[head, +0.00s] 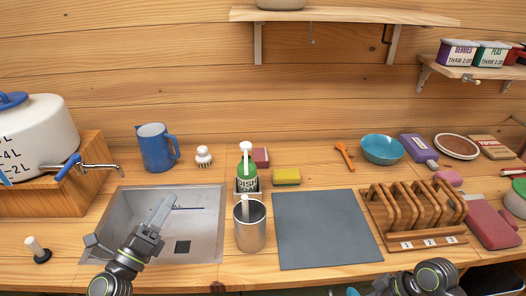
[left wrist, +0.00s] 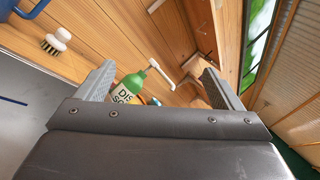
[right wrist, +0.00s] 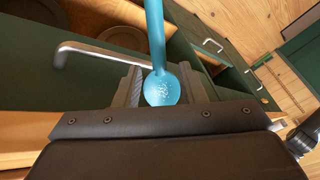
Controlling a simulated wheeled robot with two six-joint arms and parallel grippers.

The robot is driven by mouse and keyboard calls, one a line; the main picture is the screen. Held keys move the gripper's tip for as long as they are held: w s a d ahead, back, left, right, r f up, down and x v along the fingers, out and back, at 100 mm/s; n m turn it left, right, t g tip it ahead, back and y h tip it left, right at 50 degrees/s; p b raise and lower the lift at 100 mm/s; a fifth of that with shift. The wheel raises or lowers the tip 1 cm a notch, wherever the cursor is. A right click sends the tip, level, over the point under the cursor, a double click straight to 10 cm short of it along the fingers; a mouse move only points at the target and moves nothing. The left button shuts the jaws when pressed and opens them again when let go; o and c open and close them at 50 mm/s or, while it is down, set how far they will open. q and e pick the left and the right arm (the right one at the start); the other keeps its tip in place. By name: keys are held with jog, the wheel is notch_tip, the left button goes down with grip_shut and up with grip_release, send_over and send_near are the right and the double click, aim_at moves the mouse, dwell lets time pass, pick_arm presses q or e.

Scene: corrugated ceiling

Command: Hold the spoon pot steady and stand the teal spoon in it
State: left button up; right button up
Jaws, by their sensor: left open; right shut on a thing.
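The spoon pot (head: 250,232) is a grey metal cylinder standing upright on the counter, right of the sink. A pale handle (head: 245,207) sticks up out of it. My left gripper (head: 164,208) is over the sink, left of the pot and apart from it. Its fingers are spread and empty in the left wrist view (left wrist: 158,82). In the right wrist view my right gripper (right wrist: 160,88) is shut on the teal spoon (right wrist: 155,40), near its rounded end; the shaft runs up out of the picture. In the head view the right fingers are out of sight below the front edge.
A green soap bottle (head: 247,172) stands just behind the pot. A grey mat (head: 325,230) lies right of it, then a wooden rack (head: 415,212). The sink (head: 200,250) is on the left, with a blue jug (head: 155,148) behind. A handle (right wrist: 90,52) shows near the right gripper.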

pick_arm(q)
jog(key=d+f+m+g+h, duration=0.45)
jog(key=d+m+g, duration=0.3)
jog(key=m, duration=0.25)
jog(key=m+g, duration=0.7)
send_near(237, 236)
jog(key=w+d+r, duration=0.2)
jog(key=shift+m+g+y, duration=0.45)
jog(key=shift+m, duration=0.15)
jog(key=x, duration=0.3)
jog(key=f+b+x, duration=0.1)
jog(key=x, duration=0.2)
jog(key=s+b+x, duration=0.1)
jog(key=x, duration=0.2)
jog(key=shift+f, duration=0.4)
pick_arm(e)
notch_tip(237, 236, down, 3)
jog(key=shift+r, duration=0.2)
pick_arm(q)
jog(key=shift+b+x, duration=0.6)
jog(key=shift+x, duration=0.2)
pick_arm(e)
jog(key=shift+f, duration=0.35)
pick_arm(q)
jog(key=shift+r, duration=0.1)
jog(key=shift+c, duration=0.2)
jog(key=c, duration=0.6)
